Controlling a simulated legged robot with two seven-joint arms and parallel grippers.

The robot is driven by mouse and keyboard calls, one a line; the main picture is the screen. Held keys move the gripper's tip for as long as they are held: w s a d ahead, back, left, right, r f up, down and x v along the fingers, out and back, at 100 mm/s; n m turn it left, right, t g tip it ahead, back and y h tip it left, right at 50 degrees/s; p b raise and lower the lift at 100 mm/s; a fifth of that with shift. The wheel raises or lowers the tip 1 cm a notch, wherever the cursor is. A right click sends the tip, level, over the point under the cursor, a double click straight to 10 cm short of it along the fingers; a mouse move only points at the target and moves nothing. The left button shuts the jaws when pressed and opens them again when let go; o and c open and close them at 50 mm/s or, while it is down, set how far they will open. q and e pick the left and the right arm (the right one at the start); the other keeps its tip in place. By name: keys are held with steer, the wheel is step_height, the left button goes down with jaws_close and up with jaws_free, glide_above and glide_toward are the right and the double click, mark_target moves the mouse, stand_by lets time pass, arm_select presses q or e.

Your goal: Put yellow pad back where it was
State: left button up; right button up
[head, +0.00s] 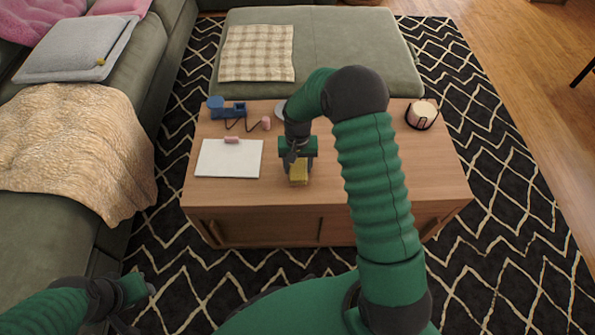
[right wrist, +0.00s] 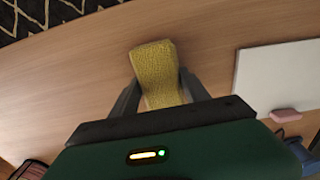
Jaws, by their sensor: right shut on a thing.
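The yellow pad (head: 298,171) is at the front middle of the wooden coffee table (head: 400,170). My right gripper (head: 297,160) reaches down over it. In the right wrist view the yellow pad (right wrist: 156,68) sits between the two dark fingers (right wrist: 158,92), which are shut on it. Its far end sticks out past the fingertips. I cannot tell whether the pad touches the tabletop. My left gripper (head: 140,295) is at the lower left, away from the table; its fingers are too unclear to read.
A white sheet (head: 229,159) with a pink block (head: 232,140) lies left of the pad. A blue object (head: 228,109) with a cord and a small pink piece (head: 265,123) are behind. A round pinkish item (head: 422,114) is at the back right. The table's right half is mostly clear.

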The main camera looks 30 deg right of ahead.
steer(key=shift+d+f, duration=0.1)
steer(key=shift+f, duration=0.75)
steer(key=shift+r, duration=0.2)
steer(key=shift+c, duration=0.7)
arm_select(q)
steer(key=shift+f, duration=0.4)
arm_select(e)
steer(key=o, duration=1.5)
steer(key=shift+c, duration=0.2)
arm_select(q)
steer(key=shift+d, duration=0.1)
